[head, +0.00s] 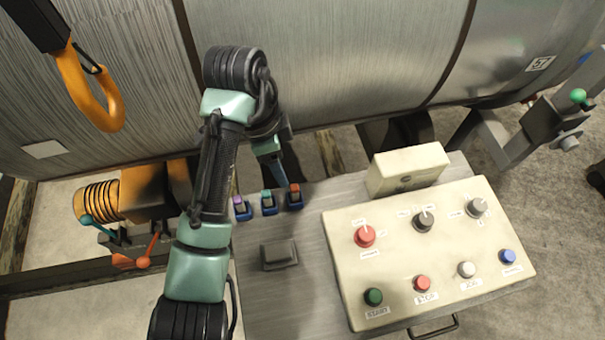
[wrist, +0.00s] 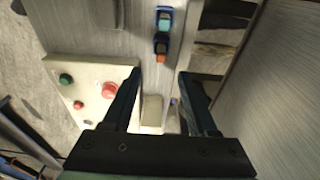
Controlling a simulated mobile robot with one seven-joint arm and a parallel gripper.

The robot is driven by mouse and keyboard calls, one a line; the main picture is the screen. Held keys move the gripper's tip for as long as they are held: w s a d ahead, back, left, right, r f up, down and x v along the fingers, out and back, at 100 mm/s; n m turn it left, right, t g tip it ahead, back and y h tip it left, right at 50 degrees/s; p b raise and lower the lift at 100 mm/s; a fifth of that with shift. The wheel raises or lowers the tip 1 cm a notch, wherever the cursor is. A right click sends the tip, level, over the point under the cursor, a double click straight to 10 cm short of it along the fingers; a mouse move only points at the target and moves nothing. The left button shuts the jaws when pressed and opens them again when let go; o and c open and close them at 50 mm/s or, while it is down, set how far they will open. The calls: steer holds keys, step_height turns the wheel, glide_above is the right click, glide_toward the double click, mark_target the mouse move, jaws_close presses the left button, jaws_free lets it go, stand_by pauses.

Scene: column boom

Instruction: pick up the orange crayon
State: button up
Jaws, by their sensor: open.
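The orange crayon (head: 294,189) stands upright in a blue holder at the right end of a short row on the grey bench top. In the wrist view the orange crayon (wrist: 160,47) shows in its holder, just beyond the fingertips. My gripper (head: 281,180) is beside and behind the row in the head view, close to the orange crayon. In the wrist view my gripper (wrist: 159,74) has its two dark fingers wide apart, with nothing between them. One finger is mostly hidden in the head view.
A teal crayon (head: 267,196) and a purple crayon (head: 238,202) stand in neighbouring holders to the left. A cream control panel (head: 440,245) with knobs and a raised cream box (head: 408,168) lie to the right. A dark block (head: 279,253) sits in front.

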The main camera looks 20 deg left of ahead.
mark_target(293, 187)
steer(key=f+b, duration=0.1)
steer(key=f, duration=0.1)
steer(key=f+b, duration=0.2)
steer(key=d+f+b, duration=0.1)
steer(key=f+b, duration=0.1)
steer(key=f, duration=0.1)
steer(key=shift+w+f, duration=0.1)
steer(key=shift+w+d+f+p, duration=0.15)
steer(key=shift+w+d+f, duration=0.1)
steer(key=shift+f, duration=0.6)
steer(key=shift+w+d+f+p, duration=0.15)
steer(key=shift+w+f, duration=0.15)
steer(key=shift+f, duration=0.6)
steer(key=shift+w+d+f+p, duration=0.15)
steer(key=shift+w+f, duration=0.1)
steer(key=shift+f, duration=0.6)
jaws_close()
